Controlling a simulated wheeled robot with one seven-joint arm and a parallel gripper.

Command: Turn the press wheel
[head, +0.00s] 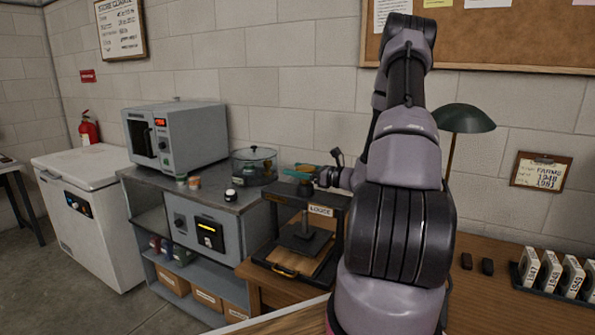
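The press (341,217) is a dark frame with a labelled top beam, a centre screw and a flat plate over a wooden board. It stands on the wooden bench left of my arm. A small teal and orange piece (302,173) shows above the beam, with a dark rounded part under it; it looks like the press wheel, but is too small to be sure. My gripper (318,178) is at the top of the press, close to this piece. Its fingers are too small and dark to show whether they are open or touching it.
A grey oven-like unit (190,135) and a round glass-lidded vessel (254,165) stand on the metal shelf unit at left. A green lamp (463,118) stands behind my arm. A tray (537,293) of labelled boxes is at right. A white chest (90,165) stands far left.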

